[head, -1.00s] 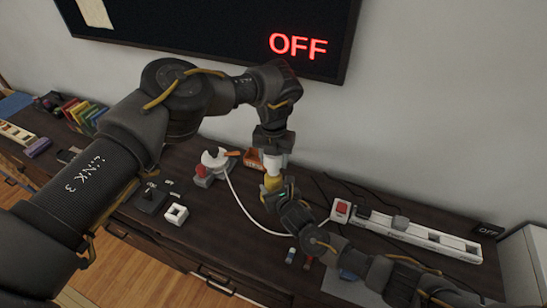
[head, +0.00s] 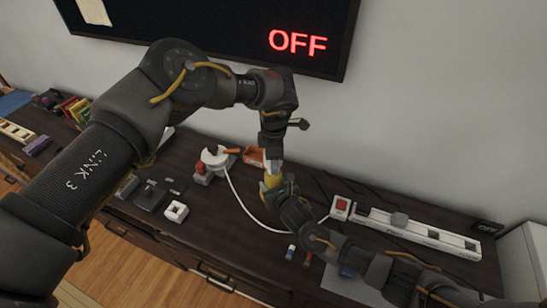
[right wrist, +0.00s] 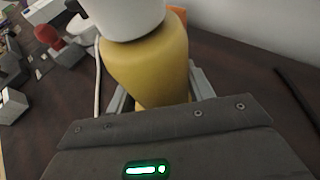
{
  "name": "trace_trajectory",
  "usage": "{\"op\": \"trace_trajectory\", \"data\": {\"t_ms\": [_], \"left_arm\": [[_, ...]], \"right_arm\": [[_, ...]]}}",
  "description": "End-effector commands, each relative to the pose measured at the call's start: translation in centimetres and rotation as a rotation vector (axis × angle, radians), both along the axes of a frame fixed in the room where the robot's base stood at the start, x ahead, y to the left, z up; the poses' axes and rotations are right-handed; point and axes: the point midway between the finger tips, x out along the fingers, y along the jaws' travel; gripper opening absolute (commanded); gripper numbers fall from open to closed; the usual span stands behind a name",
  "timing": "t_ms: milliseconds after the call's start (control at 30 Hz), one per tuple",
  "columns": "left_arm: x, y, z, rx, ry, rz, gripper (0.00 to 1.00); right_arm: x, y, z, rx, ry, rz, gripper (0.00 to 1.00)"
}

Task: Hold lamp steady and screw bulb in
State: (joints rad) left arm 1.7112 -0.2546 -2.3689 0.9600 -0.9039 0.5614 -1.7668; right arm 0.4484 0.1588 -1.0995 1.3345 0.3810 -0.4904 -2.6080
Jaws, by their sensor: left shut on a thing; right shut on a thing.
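A yellow lamp body (right wrist: 150,65) stands between the fingers of my right gripper (right wrist: 158,88), which is shut on it. The lamp also shows small in the head view (head: 272,182). A white rounded part, seemingly the bulb (right wrist: 128,18), sits on top of the yellow body in the right wrist view. My left gripper (head: 272,160) points down from above, shut on this white part, and mostly hides it in the head view. The two look touching and in line; how far the bulb is seated cannot be told.
A wall screen (head: 210,30) reads OFF in red. A white clamp-like object (head: 214,157) with a white cord (head: 240,205) lies left of the lamp. A power strip (head: 420,233) with a red switch lies to the right. An orange box (head: 253,155) is close behind.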

Motion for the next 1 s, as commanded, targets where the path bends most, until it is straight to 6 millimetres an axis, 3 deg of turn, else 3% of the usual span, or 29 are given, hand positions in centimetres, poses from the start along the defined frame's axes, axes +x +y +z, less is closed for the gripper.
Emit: {"op": "trace_trajectory", "data": {"t_ms": [200,400,567,833,867,1000], "left_arm": [[-0.15,0.17,0.08,0.004,-0.001,-0.738,0.30],[-0.27,0.16,-0.01,-0.001,0.001,-1.149,0.30],[-0.27,0.17,-0.01,-0.001,0.000,-1.272,0.30],[-0.27,0.14,0.00,-0.001,0.000,-1.280,0.30],[-0.27,0.14,0.00,-0.001,0.000,-1.280,0.54],[-0.27,0.14,-0.01,-0.001,0.000,-1.279,0.72]], "right_arm": [[0.00,-0.01,-0.01,0.000,0.000,0.000,0.00],[0.00,-0.04,-0.01,0.000,0.000,-0.001,0.00],[0.00,-0.05,-0.01,0.000,0.000,-0.001,0.00],[0.01,-0.07,-0.02,-0.001,0.001,-0.001,0.00],[0.00,-0.08,-0.03,-0.001,0.001,-0.001,0.00],[0.00,-0.09,-0.03,-0.001,0.001,-0.001,0.00]]}}
